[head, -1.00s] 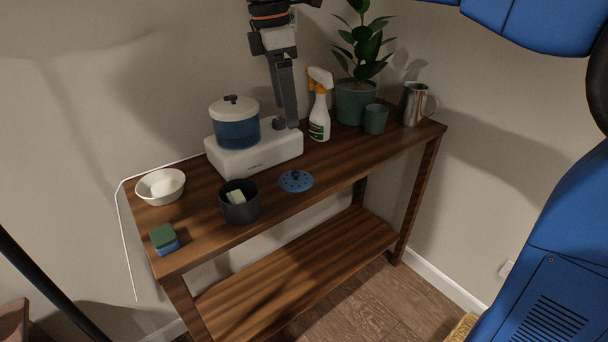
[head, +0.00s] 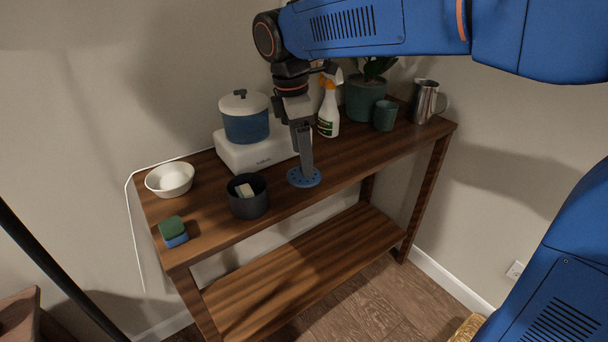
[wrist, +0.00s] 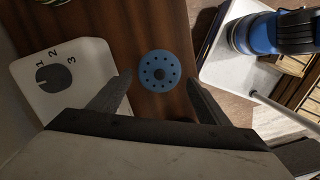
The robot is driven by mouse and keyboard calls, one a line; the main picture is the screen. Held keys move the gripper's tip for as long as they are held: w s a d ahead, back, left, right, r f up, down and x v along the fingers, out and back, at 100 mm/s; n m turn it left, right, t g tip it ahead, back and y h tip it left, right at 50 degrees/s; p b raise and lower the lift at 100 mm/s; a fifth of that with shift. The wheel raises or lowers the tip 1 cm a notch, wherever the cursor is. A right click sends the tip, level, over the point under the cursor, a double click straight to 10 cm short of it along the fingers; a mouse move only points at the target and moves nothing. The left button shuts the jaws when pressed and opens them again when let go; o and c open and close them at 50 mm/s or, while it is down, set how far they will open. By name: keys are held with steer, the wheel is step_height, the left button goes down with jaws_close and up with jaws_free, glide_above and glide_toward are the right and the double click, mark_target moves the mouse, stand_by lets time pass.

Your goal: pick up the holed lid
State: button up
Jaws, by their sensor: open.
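The holed lid (head: 304,178) is a flat blue disc with a ring of small holes and a dark knob in its middle. My gripper (wrist: 160,85) is open and empty, with one finger on each side of the lid in that view. In the head view my gripper (head: 307,168) points down right over the lid and hides part of it, including the knob.
A dark pot (head: 250,205) holding a pale block stands just left of the lid. Behind are the white cooker (head: 240,152) and a blue pot (head: 245,125) with a white lid. A spray bottle (head: 328,115) stands behind right. The table right of the lid is clear.

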steer(key=shift+w+f, duration=0.1)
steer(key=shift+f, duration=1.7)
steer(key=shift+d, duration=0.1)
steer(key=c, duration=1.3)
steer(key=shift+c, duration=0.2)
